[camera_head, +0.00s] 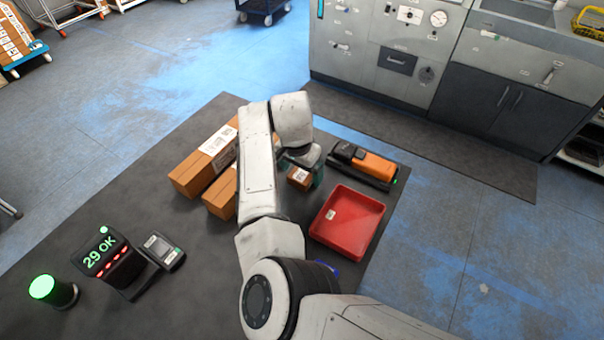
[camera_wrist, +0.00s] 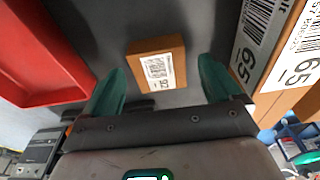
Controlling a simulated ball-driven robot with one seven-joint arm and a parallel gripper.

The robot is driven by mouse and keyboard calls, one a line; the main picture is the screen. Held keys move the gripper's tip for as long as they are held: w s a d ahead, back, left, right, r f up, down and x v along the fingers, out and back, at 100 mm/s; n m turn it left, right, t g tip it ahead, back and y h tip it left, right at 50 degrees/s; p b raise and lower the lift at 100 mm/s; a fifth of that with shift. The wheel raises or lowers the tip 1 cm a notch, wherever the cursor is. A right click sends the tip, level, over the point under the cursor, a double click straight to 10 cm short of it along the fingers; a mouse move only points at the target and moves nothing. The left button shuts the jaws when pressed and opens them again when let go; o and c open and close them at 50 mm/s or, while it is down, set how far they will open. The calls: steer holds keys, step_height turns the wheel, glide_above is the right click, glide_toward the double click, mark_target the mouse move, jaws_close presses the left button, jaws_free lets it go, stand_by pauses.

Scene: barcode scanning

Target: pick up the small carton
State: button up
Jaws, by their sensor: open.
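The small carton (camera_head: 299,178) is a brown box with a white barcode label, lying on the dark table mat. In the wrist view the small carton (camera_wrist: 150,62) lies just beyond and between the fingertips, with its label (camera_wrist: 158,72) facing the camera. My gripper (camera_wrist: 160,85) is open, with one green finger on each side of the view and nothing held. In the head view my gripper (camera_head: 302,172) is at the carton, partly hidden by my white arm. I cannot tell whether a finger touches the carton.
Larger cartons (camera_head: 205,165) lie left of my arm; one carton stands close to the right finger in the wrist view (camera_wrist: 268,45). A red tray (camera_head: 347,221) is right of the small carton. An orange scanner (camera_head: 368,164) lies behind the tray. A display (camera_head: 108,262) reads 29 OK.

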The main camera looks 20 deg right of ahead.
steer(key=shift+f, duration=0.35)
steer(key=shift+c, duration=0.2)
steer(key=c, duration=1.2)
steer(key=shift+r, duration=0.1)
